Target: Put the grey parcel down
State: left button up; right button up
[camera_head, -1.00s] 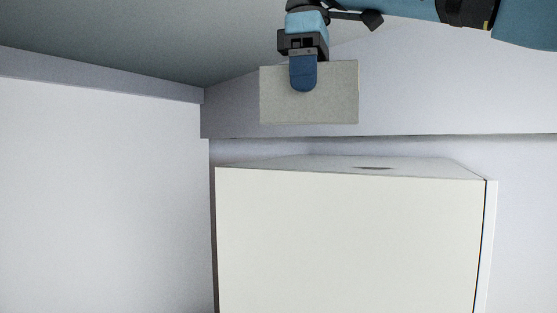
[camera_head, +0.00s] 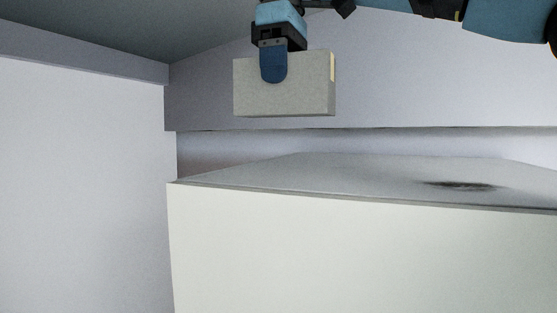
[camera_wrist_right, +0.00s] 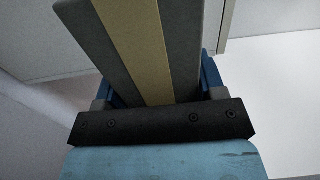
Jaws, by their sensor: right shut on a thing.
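The grey parcel (camera_head: 300,90) is a box with a pale yellow strip on its right end. My right gripper (camera_head: 273,68) is shut on it, coming from above. In the head view the parcel hangs in the air, above the level of the white cabinet's top in the picture. In the right wrist view the parcel (camera_wrist_right: 185,40) with its yellow band sits between the two blue fingers (camera_wrist_right: 160,88). The parcel's underside is hidden. My left gripper is not in view.
A large white cabinet (camera_head: 350,255) fills the lower middle and right. Its flat top (camera_head: 330,178) is bare except for a dark oval mark (camera_head: 462,186). A white wall (camera_head: 80,180) stands at the left, and a grey wall (camera_head: 440,80) lies behind.

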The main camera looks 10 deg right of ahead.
aim_at(284, 116)
jog(key=f, duration=0.1)
jog(key=s+f, duration=0.1)
jog(key=f, duration=0.2)
jog(key=shift+s+p, duration=0.25)
jog(key=shift+p, duration=0.05)
jog(key=f, duration=0.2)
jog(key=f+p, duration=0.1)
jog(key=f, duration=0.1)
jog(key=shift+w+f, duration=0.1)
jog(key=shift+w, duration=0.3)
jog(key=shift+f, duration=0.3)
jog(key=shift+s+d, duration=0.1)
jog(key=shift+s, duration=0.05)
jog(key=shift+f, duration=0.25)
jog(key=o, duration=1)
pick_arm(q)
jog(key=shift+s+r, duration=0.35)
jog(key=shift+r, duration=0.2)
pick_arm(e)
jog(key=shift+o, duration=0.2)
jog(key=shift+r, duration=0.1)
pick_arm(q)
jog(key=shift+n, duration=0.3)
